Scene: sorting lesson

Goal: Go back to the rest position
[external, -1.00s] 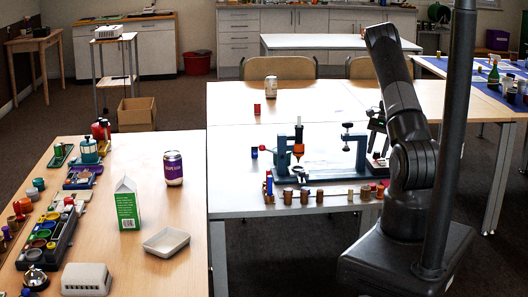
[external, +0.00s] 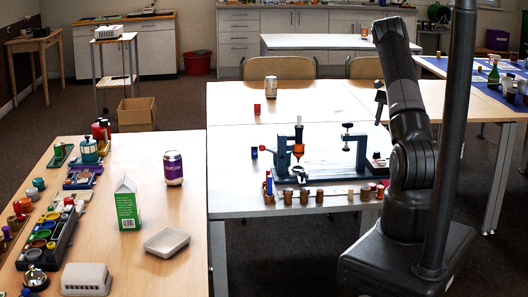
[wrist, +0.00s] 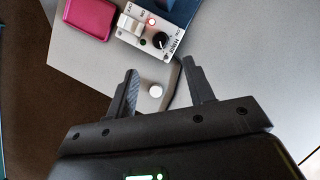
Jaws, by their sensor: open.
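My gripper (wrist: 163,84) is open and empty in the wrist view, its two dark fingers spread apart over a grey tabletop. In the external view my gripper (external: 380,94) shows small and dark, close to my folded arm, above the right part of the middle table (external: 232,185). Its fingers are too small to make out there.
A white device with a knob (wrist: 150,34) and a pink case (wrist: 90,17) lie beyond the fingers. The blue-grey clamp rig (external: 330,178) stands on the middle table, with a row of small cylinders in front. The left table holds a carton (external: 127,205), a can (external: 173,168) and an empty tray (external: 166,242).

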